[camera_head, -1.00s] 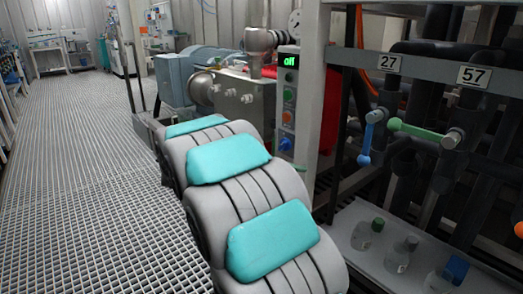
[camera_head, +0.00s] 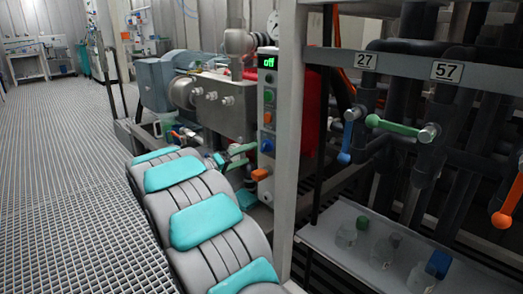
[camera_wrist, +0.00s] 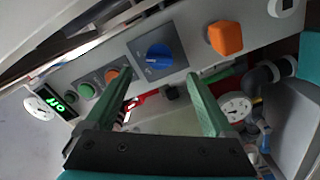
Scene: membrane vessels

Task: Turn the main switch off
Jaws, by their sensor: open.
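The control box (camera_head: 268,110) stands behind the frame post, with a green display (camera_head: 268,62) reading "off". On it is a blue rotary knob (camera_head: 267,146), which also shows on a dark square plate in the wrist view (camera_wrist: 158,55). An orange knob (camera_head: 260,174) sits below it and also shows in the wrist view (camera_wrist: 226,38). No readable label shows which is the main switch. My gripper (camera_head: 247,156) has green fingers and is open. In the wrist view its empty fingertips (camera_wrist: 160,76) lie on either side of the blue knob's plate, apart from the knob.
Green (camera_wrist: 86,91) and orange (camera_wrist: 112,75) buttons sit beside the blue knob. A pump and motor (camera_head: 170,82) stand left of the box. The grey post (camera_head: 291,120) is close on the right, with valve handles (camera_head: 392,127) and bottles beyond. The grated floor at left is clear.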

